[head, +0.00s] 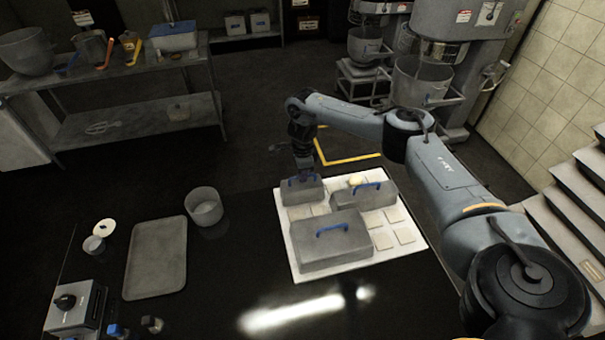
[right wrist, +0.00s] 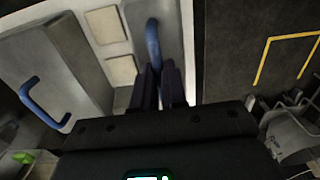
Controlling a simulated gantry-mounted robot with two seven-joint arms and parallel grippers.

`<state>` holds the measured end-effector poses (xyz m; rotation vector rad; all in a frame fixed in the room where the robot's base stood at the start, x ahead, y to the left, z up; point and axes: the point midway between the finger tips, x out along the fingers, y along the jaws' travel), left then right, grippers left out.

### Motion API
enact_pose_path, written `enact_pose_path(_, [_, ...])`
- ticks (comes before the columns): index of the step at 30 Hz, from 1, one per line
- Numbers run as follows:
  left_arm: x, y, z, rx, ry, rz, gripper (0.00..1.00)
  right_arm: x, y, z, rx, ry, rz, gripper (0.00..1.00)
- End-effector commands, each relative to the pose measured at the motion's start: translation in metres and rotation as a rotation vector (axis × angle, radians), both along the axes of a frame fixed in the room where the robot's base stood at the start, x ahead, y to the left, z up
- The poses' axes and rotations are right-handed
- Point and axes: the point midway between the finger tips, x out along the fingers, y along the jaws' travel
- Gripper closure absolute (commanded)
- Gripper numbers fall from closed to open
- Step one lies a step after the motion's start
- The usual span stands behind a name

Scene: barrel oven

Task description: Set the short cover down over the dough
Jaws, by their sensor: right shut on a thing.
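The short cover (head: 303,193) is a small grey box with a blue handle, at the far left corner of the white board (head: 284,232). My right gripper (head: 304,176) is above it, shut on its blue handle, which also shows in the right wrist view (right wrist: 152,42). The cover looks level and sits low at the board; I cannot tell whether it touches. Flat pale dough pieces (head: 383,241) lie in rows on the board, with two close in front of the short cover. Whatever is under it is hidden. My left gripper is not in view.
A large grey cover (head: 335,252) stands at the board's front, and a longer low cover (head: 365,198) at its right middle. A grey tray (head: 157,262) and a round pot (head: 205,208) are on the dark table to the left, with bare table between.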

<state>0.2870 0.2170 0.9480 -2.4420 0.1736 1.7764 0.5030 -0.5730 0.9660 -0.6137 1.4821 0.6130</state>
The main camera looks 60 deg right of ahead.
Motion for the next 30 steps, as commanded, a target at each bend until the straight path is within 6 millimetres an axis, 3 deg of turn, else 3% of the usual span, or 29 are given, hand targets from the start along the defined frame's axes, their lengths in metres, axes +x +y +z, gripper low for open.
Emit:
enact_pose_path(20, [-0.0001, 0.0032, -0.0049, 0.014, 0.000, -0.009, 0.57, 0.0001, 0.0000, -0.0095, 0.000, 0.000, 0.000, 1.00])
enact_pose_path(21, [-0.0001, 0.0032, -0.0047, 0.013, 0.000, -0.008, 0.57, 0.0001, 0.0000, -0.0092, 0.001, -0.001, 0.000, 0.85])
enact_pose_path(26, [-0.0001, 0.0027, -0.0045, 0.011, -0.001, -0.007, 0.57, 0.0001, 0.0000, -0.0090, 0.000, 0.000, 0.000, 0.60])
enact_pose_path(30, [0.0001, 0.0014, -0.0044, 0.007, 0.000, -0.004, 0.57, 0.0001, 0.0000, -0.0090, 0.000, 0.000, 0.000, 0.58])
